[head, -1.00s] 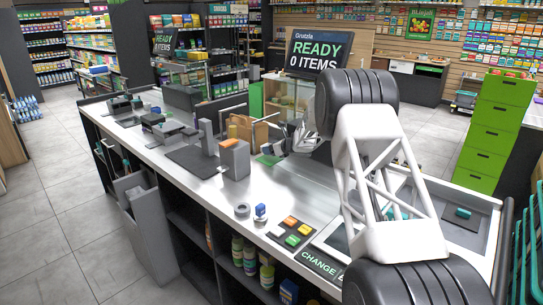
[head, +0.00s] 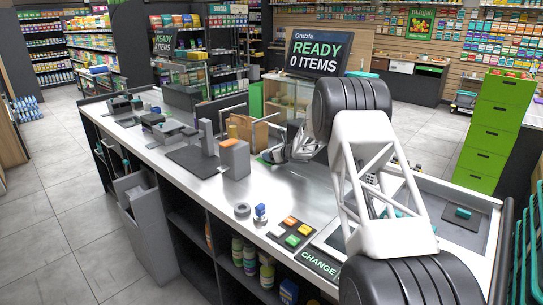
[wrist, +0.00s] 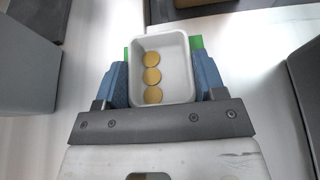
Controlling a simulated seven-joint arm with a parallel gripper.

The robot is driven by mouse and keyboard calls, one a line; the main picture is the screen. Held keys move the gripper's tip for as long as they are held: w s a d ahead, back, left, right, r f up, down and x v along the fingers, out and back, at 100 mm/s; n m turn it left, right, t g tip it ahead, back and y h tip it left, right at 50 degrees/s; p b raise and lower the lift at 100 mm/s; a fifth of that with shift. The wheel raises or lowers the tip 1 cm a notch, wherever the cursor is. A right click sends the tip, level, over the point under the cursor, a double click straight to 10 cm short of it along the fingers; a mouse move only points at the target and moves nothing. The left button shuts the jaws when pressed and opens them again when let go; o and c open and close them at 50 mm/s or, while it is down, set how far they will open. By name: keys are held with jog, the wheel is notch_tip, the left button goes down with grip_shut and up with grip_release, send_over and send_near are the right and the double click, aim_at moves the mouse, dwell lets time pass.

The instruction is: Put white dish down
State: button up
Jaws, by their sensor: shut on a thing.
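The white dish (wrist: 180,80) is a small rounded rectangular tray with three gold coins (wrist: 152,76) in it. My gripper (wrist: 162,82) is shut on it, with a blue finger pad against each side. In the head view my gripper (head: 276,154) is low at the counter's middle, and the dish is hidden or too small to make out there. Green edges (wrist: 196,43) of a flat pad show on both sides of the dish's far end. The dish is over this pad; I cannot tell whether it touches it.
A grey box with an orange top (head: 235,158) stands just left of my gripper. A brown paper bag (head: 247,130) and the READY screen (head: 319,52) are behind. The metal counter (head: 205,200) is bare in front, with a tape roll (head: 242,209) and coloured buttons (head: 290,233) nearer.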

dwell(0.3)
jog(key=o, duration=0.9)
jog(key=shift+f, duration=0.1)
jog(key=shift+r, duration=0.2)
jog(key=shift+v, duration=0.85)
jog(key=v, duration=0.9)
jog(key=shift+s+d+r, duration=0.15)
jog(key=shift+s+d, duration=0.1)
jog(key=shift+d, duration=0.05)
jog(key=shift+s+d+r, duration=0.1)
jog(key=shift+s+d, duration=0.05)
